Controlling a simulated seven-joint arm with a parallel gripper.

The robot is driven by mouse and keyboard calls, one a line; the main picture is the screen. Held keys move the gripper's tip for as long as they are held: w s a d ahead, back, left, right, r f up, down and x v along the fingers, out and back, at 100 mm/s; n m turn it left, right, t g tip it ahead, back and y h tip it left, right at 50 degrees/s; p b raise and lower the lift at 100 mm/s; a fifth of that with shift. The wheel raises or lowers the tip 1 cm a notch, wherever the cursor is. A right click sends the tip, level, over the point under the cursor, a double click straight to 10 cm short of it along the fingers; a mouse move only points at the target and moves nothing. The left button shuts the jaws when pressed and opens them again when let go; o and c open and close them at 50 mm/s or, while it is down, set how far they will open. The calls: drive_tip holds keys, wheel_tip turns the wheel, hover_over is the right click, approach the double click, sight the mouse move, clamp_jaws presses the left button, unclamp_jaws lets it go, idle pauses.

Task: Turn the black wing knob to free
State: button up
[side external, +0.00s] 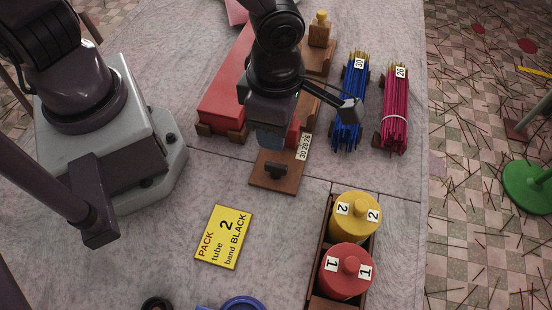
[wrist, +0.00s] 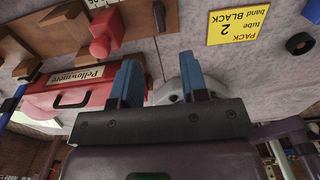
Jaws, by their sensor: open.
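The black wing knob (side external: 275,170) sits on the near end of a wooden board (side external: 262,184). In the wrist view the black wing knob (wrist: 159,15) shows at the top edge, partly cut off. A red block with a round knob (wrist: 100,46) is on the same board, to its left in that view. My gripper (side external: 273,138) is over the board, just behind the black knob in the side view, and apart from it. In the wrist view its two blue fingers (wrist: 160,65) are spread with nothing between them. The fingers are partly hidden in the side view.
A red case (side external: 225,95) stands left of the board. Blue (side external: 350,105) and magenta (side external: 394,115) incense bundles lie to the right. A wooden rack holds yellow (side external: 355,222) and red (side external: 345,275) canisters.

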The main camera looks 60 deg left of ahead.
sight(276, 165)
wheel_tip(276, 165, down, 11)
drive_tip(key=shift+r, duration=0.15)
idle(0.4)
clamp_jaws()
